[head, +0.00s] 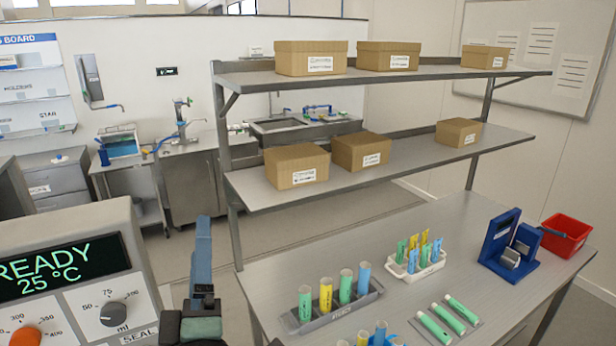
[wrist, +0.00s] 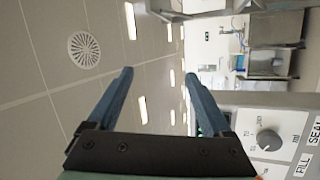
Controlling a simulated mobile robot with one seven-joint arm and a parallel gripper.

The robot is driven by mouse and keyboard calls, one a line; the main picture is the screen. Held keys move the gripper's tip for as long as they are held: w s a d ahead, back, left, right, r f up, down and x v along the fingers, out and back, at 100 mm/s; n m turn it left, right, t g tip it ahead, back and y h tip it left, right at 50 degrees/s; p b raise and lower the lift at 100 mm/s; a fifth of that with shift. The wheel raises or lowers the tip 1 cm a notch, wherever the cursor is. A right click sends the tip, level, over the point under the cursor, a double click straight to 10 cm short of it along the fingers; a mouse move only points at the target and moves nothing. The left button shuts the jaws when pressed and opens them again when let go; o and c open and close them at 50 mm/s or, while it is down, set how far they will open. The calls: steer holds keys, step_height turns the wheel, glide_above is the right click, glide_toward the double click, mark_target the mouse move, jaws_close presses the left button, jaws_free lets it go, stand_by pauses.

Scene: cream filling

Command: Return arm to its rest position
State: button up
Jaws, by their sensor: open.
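My gripper (head: 203,240) stands in the lower left of the head view, its blue fingers pointing up. It is beside the filling machine (head: 75,268) and left of the steel table (head: 452,225). In the wrist view my gripper (wrist: 158,75) has two blue fingers spread apart with nothing between them. That view is turned sideways and looks toward the ceiling (wrist: 45,45), with the machine's panel (wrist: 272,140) at lower right.
The table bears a grey rack (head: 335,312) of tubes, a white rack (head: 416,272) of small tubes, several lying green tubes (head: 447,318), a blue device (head: 510,262) and a red bin (head: 566,238). Shelves (head: 385,168) with cardboard boxes (head: 297,165) stand behind.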

steer(key=s+d+r+m+t+h+b, duration=0.3)
steer(key=s+d+r+m, duration=0.3)
steer(key=d+r+m, duration=0.2)
steer(key=s+d+r+m+t+h+b, duration=0.3)
steer(key=s+d+r+m+b, duration=0.2)
steer(key=d+r+m, duration=0.3)
step_height(320, 180, up, 3)
steer(key=shift+s+r+m, duration=0.15)
steer(key=shift+s+m, duration=0.6)
steer(key=shift+m, duration=0.35)
